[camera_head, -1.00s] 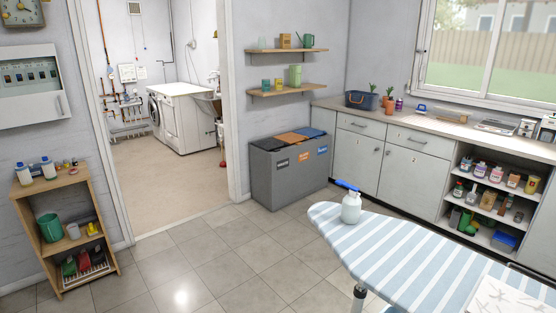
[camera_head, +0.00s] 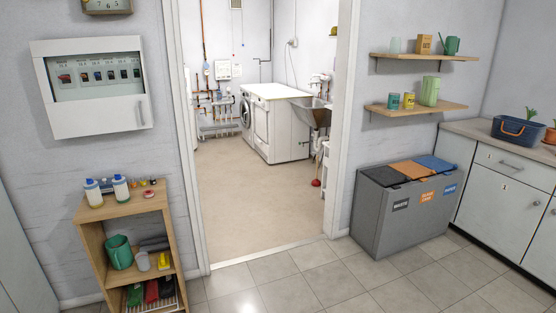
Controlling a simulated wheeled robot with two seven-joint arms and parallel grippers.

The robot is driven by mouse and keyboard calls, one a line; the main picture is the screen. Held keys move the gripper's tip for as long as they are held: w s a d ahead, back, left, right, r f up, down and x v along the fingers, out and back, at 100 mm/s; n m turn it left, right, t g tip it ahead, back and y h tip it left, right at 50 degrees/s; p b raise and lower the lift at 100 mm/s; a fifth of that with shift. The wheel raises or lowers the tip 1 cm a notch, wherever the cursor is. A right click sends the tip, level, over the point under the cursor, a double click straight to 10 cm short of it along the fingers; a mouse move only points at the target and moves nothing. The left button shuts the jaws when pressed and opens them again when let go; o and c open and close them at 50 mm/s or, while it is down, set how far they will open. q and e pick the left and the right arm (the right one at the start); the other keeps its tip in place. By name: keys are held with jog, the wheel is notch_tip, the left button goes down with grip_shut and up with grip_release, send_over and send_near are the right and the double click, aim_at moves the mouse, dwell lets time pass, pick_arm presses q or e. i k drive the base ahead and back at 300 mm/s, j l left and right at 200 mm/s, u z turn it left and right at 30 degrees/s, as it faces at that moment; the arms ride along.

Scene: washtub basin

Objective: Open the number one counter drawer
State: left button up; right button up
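The right end of the counter is cut off by the frame. Neither of my grippers is in view.
A grey three-lid waste bin (camera_head: 400,222) stands left of the counter. An open doorway (camera_head: 255,200) leads to a room with white machines. A wooden shelf unit (camera_head: 92,240) stands at left. The tiled floor (camera_head: 330,285) in front is clear.

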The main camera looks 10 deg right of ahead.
aim_at(541, 176)
jog(key=i+l+z, duration=0.25)
jog(key=i+z, duration=0.6)
jog(key=i, duration=0.15)
jog(key=i+j+z, duration=0.1)
jog(key=i+z, duration=0.35)
jog(key=i+j+z, duration=0.4)
jog(key=i, duration=0.15)
jog(key=i+l+z, duration=0.25)
jog(key=i+z, duration=0.15)
jog(key=i, duration=0.2)
jog(key=i+z, duration=0.35)
jog(key=i, duration=0.3)
jog(key=i+j+z, duration=0.1)
jog(key=i+z, duration=0.3)
jog(key=i, duration=0.2)
jog(key=i+l+u, duration=0.3)
jog(key=i+l, duration=0.95)
